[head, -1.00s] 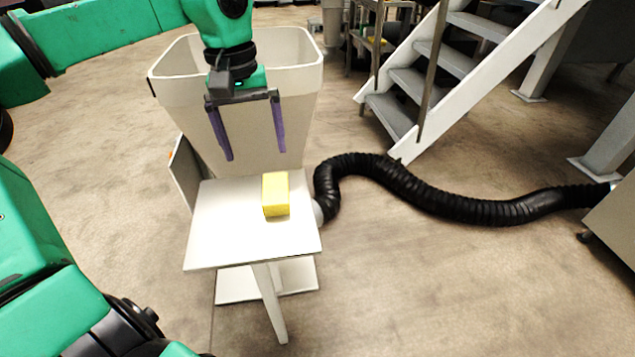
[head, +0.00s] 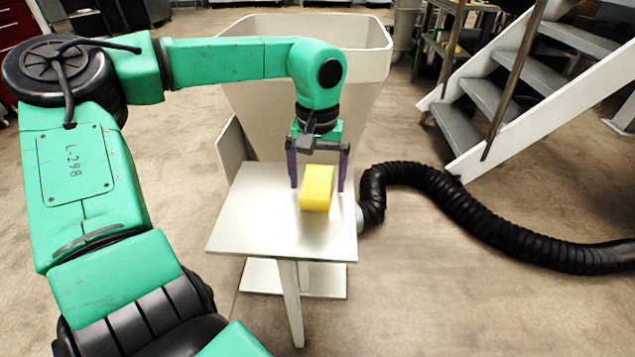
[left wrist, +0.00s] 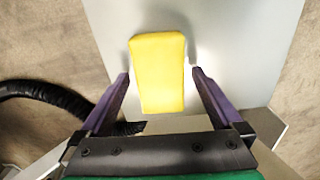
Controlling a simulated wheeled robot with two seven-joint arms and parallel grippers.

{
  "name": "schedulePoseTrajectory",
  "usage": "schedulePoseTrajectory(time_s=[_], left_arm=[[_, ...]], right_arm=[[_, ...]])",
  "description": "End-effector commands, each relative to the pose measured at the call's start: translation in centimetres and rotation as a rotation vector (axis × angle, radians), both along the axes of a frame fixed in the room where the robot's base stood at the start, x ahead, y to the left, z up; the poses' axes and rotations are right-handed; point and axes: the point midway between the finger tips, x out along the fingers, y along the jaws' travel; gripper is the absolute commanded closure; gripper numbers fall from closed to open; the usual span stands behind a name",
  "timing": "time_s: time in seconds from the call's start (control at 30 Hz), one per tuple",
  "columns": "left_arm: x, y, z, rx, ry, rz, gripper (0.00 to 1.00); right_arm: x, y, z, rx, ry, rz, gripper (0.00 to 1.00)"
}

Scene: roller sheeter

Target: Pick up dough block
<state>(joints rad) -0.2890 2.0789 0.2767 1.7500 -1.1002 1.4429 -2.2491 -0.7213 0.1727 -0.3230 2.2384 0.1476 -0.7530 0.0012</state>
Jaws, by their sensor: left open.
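The dough block (head: 317,188) is a yellow brick-like piece on the white table (head: 252,215), near the table's right side. My left gripper (head: 318,185) points down at the block, with one purple finger to its left and one to its right. It is open, and gaps show between the fingers and the block. In the left wrist view the block (left wrist: 158,75) lies ahead of and partly between the two open fingers (left wrist: 160,95). My right gripper is not in view.
A large cream bin (head: 360,75) stands right behind the table. A black ribbed hose (head: 480,215) runs from the table's right side across the floor. White-framed stairs (head: 520,90) stand at the back right. The table's left part is bare.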

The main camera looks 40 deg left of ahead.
Motion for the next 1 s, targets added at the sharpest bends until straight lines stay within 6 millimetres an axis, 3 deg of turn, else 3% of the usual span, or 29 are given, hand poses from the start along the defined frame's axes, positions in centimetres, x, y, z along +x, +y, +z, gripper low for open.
schedulePoseTrajectory(time_s=[0.07, 0.27, 0.37, 0.53, 0.57, 0.83, 1.0], left_arm=[[0.0, 0.0, -1.0, -0.001, 0.001, 0.001, 0.0], [0.0, 0.0, -1.0, -0.001, -0.001, 0.001, 0.0], [0.0, 0.0, -1.0, -0.001, -0.001, 0.002, 0.31], [0.0, 0.0, -1.0, -0.001, -0.001, 0.002, 0.96], [0.0, 0.0, -0.9, -0.001, -0.002, 0.002, 1.0], [0.0, 0.0, -0.6, -0.001, -0.003, 0.002, 1.0], [0.1, 0.0, 1.4, 0.0, -0.005, 0.002, 1.0]], right_arm=[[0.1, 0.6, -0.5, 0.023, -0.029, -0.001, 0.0], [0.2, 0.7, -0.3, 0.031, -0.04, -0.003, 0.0], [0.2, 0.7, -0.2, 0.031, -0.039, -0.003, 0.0], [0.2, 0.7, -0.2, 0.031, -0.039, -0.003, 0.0], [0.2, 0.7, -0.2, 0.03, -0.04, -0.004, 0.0], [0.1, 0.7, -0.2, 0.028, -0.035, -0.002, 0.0], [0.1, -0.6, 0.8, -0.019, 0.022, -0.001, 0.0]])
